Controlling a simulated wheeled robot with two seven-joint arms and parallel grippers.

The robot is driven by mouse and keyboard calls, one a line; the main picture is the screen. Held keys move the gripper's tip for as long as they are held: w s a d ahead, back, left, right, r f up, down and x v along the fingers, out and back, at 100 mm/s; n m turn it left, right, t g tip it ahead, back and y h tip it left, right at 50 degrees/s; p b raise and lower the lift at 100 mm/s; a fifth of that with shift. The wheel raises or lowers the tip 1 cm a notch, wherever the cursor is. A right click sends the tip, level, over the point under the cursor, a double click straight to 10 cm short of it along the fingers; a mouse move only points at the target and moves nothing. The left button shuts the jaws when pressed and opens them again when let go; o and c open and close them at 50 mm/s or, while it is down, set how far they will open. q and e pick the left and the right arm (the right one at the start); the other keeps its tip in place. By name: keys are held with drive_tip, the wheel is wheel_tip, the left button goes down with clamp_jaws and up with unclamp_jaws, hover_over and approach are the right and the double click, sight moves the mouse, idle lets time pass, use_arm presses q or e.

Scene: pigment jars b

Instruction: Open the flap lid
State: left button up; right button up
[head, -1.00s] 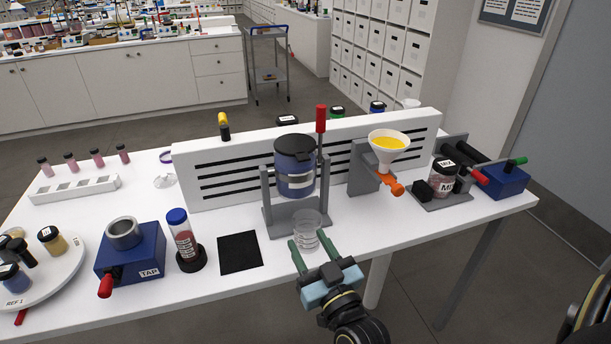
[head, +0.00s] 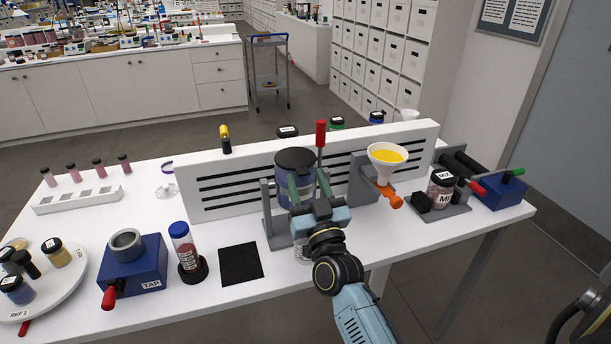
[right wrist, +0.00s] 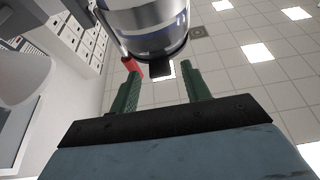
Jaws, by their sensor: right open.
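The dark blue canister (head: 282,182) stands upright in a grey bracket (head: 268,215) at the middle of the table. Its black flap lid (head: 295,158) lies flat and closed on top. My right gripper (head: 309,183) is open and empty in front of the canister, fingers pointing up toward the lid. In the right wrist view the canister (right wrist: 145,22) hangs over the open fingers (right wrist: 160,72), and a black tab of the lid (right wrist: 160,69) shows between their tips. I cannot tell whether they touch it.
A red-topped lever (head: 320,133) rises just behind the canister. A funnel with yellow powder (head: 388,158) stands to its right. A white slotted panel (head: 225,185) is behind. A clear cup under the canister is mostly hidden by my arm. A black mat (head: 240,264) lies left.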

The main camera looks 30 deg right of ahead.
drive_tip(key=shift+w+d+r, duration=0.15)
drive_tip(key=shift+w+r, duration=0.1)
drive_tip(key=shift+w, duration=0.4)
clamp_jaws()
